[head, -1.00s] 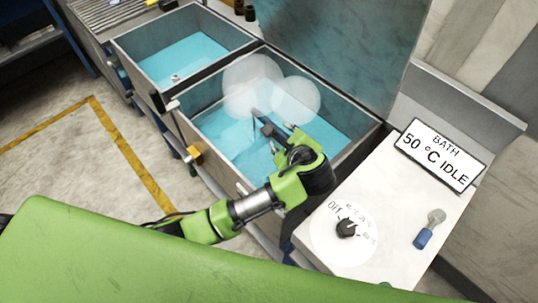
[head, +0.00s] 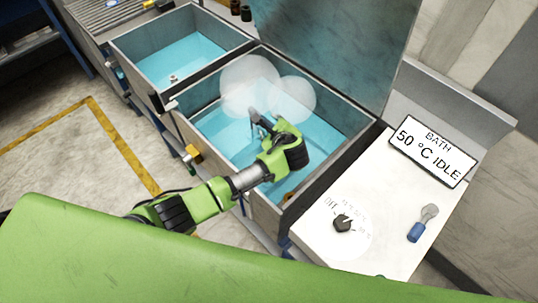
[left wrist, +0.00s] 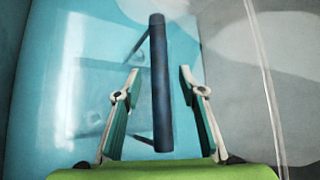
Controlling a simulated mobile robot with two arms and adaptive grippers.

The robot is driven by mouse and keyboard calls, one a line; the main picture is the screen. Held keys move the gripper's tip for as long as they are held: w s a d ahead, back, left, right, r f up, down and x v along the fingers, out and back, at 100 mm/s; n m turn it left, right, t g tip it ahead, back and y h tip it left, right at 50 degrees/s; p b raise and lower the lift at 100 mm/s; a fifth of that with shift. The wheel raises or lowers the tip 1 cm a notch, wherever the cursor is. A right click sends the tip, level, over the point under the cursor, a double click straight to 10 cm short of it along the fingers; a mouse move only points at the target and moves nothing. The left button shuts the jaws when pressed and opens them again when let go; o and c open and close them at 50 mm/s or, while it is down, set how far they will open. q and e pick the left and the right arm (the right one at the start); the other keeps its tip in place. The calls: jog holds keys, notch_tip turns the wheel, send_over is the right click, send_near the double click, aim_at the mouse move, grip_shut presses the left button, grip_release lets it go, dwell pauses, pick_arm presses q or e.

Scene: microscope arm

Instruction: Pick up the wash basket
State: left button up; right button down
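In the left wrist view, a dark blue-black bar (left wrist: 160,50), apparently the wash basket's handle, runs lengthwise between the open fingers of my left gripper (left wrist: 158,84). A gap shows on both sides of the bar; I cannot tell how deep it sits between the fingers. The basket's body is not clearly visible against the blue liquid. In the head view, my left gripper (head: 263,121) points down into the nearer tank (head: 338,153), below two pale translucent round shapes. The handle is not clearly separable from the fingers there. My right gripper is not in view.
A second tank (head: 117,47) with blue liquid stands at the back left. To the right is a white panel (head: 378,215) with a black knob (head: 342,223), a blue-handled switch (head: 415,232) and a sign (head: 434,152) reading "BATH 50 °C IDLE". Tank walls surround my gripper.

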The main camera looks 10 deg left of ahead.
pick_arm(q)
jog(key=shift+x, duration=1.2)
grip_shut()
jog(key=shift+r, duration=0.15)
